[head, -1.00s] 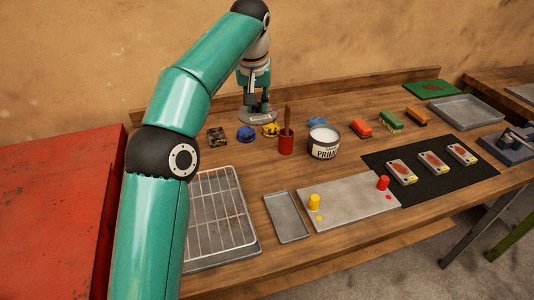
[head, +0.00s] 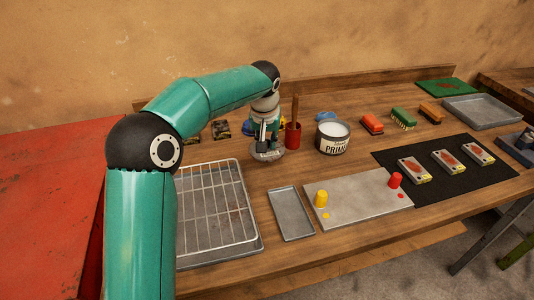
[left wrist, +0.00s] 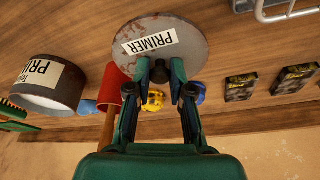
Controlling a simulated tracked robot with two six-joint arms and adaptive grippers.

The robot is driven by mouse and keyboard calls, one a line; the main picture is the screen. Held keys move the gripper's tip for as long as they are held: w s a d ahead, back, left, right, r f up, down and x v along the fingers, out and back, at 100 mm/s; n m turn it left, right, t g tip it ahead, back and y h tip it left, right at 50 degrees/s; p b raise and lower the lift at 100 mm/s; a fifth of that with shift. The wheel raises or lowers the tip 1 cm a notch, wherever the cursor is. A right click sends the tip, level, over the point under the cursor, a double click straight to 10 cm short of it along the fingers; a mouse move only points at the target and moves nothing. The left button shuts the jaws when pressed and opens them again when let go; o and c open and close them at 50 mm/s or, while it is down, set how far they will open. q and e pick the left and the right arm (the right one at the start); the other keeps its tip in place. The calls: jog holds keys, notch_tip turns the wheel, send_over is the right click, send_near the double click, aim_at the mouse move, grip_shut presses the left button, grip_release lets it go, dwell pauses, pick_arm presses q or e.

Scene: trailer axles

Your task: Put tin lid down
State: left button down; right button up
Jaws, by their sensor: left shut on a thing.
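My left gripper (head: 265,146) is shut on the tin lid (head: 270,156), a round grey disc. In the left wrist view the lid (left wrist: 187,47) carries a white PRIMER label and reddish-brown stains, and the fingertips (left wrist: 160,72) grip a dark knob on it. The lid is beside the red brush pot (head: 293,136), to its left. I cannot tell whether the lid touches the table. The open primer tin (head: 332,139), with pale paint inside, stands right of the pot. My right gripper is out of view.
A tray with a wire rack (head: 215,212) lies in front of the lid. A small grey tray (head: 290,213) and a plate with yellow and red pegs (head: 358,198) are to its right. Yellow and blue items (left wrist: 155,100) and dark packets (left wrist: 241,87) lie close by.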

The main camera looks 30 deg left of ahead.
pick_arm(q)
notch_tip(320, 180, down, 4)
jog(key=shift+f, duration=0.1)
jog(key=c, duration=1)
grip_release()
jog(key=shift+c, duration=0.2)
jog(key=v, duration=1.2)
